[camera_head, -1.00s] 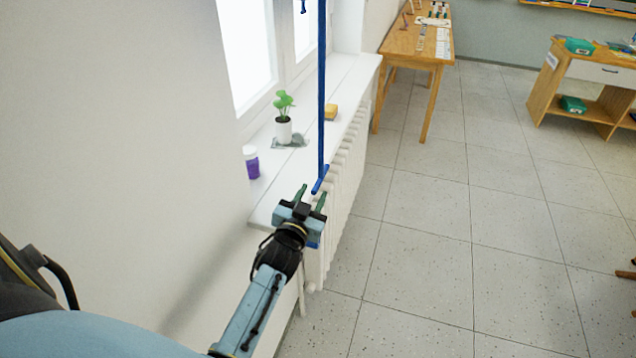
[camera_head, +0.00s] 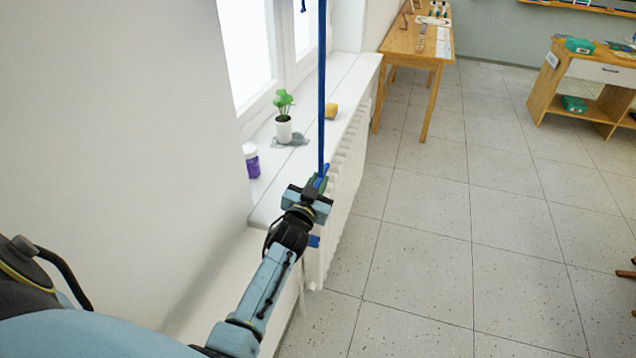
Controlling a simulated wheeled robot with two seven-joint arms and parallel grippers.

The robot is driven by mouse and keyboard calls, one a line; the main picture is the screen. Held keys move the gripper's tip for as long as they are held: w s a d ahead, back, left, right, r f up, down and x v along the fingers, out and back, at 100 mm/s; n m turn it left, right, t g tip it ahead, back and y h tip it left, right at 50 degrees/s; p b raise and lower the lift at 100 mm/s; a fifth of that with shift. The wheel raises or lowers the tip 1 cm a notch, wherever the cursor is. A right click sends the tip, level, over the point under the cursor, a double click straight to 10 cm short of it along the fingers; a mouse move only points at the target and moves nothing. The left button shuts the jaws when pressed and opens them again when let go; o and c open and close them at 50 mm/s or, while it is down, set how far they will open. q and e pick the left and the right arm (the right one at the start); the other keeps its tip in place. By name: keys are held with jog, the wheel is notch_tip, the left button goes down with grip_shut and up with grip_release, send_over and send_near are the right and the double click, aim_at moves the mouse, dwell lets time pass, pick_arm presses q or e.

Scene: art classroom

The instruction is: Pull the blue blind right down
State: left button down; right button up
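The blue blind (camera_head: 321,90) shows as a narrow, nearly vertical blue strip in front of the window, running from the top of the picture to my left gripper. A short slanted blue piece is at its lower end. My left gripper (camera_head: 320,181) is at this lower end, its fingertips overlapping the blue piece. The gripper body partly hides the fingers and the blue end, so whether the fingers are closed on it is unclear. Another small blue piece shows just below the gripper. My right gripper is out of view.
A white radiator (camera_head: 346,170) stands below the sill.

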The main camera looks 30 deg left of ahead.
pick_arm(q)
notch_tip(320, 180, down, 5)
jog(key=b, duration=0.4)
jog(key=shift+d+f, duration=0.1)
jog(key=c, duration=1.4)
grip_release()
jog(key=v, duration=1.3)
jog(key=shift+s, duration=0.25)
